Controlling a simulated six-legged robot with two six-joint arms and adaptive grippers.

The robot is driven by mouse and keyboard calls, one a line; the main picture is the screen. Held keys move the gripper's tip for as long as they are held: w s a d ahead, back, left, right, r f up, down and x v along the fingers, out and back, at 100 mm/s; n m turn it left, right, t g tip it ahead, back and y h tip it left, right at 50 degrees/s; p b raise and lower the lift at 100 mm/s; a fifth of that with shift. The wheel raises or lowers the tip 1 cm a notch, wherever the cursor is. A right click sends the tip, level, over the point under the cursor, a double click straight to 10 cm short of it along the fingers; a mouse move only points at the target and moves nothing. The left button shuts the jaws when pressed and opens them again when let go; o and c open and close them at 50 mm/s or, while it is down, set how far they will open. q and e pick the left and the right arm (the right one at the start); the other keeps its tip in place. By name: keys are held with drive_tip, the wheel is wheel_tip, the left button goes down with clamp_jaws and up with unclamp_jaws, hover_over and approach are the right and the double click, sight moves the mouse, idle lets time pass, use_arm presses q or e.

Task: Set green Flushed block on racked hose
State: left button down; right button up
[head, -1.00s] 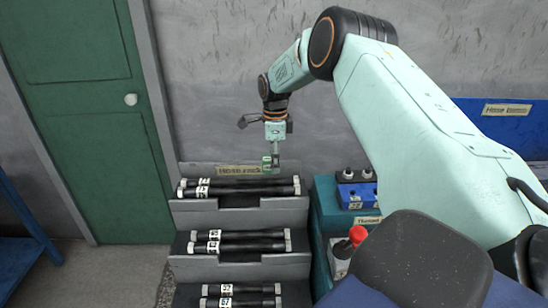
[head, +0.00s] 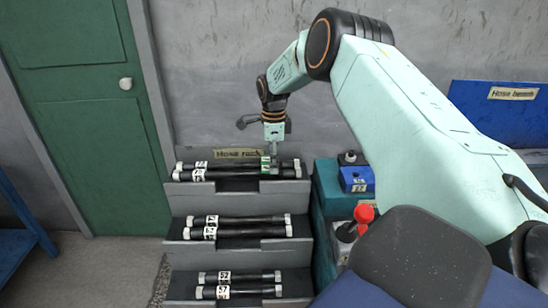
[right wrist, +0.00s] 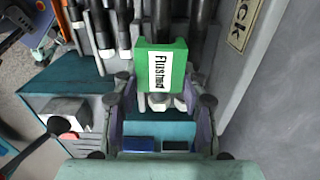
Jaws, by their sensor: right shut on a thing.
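The green block (right wrist: 162,62), with a white "Flushed" label, is held between the fingers of my right gripper (right wrist: 160,98). In the head view my right gripper (head: 272,152) points down over the top step of the rack, and the green block (head: 265,162) is at the back top hose (head: 235,166), near its right end. I cannot tell whether the block touches the hose. The black hoses also show beyond the block in the right wrist view (right wrist: 163,18). My left gripper is not in view.
The stepped grey hose rack (head: 240,203) carries pairs of black hoses with white number tags. To its right stand a teal cabinet (head: 325,190), a blue block (head: 357,179) and a red knob (head: 364,213). A wall is close behind the rack.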

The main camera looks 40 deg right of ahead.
drive_tip(key=shift+s, duration=0.1)
drive_tip(key=shift+d+f, duration=0.1)
idle(0.6)
drive_tip(key=shift+f, duration=0.1)
drive_tip(key=shift+f, duration=0.25)
drive_tip(key=shift+f, duration=0.15)
drive_tip(key=shift+f, duration=0.3)
drive_tip(key=o, duration=1)
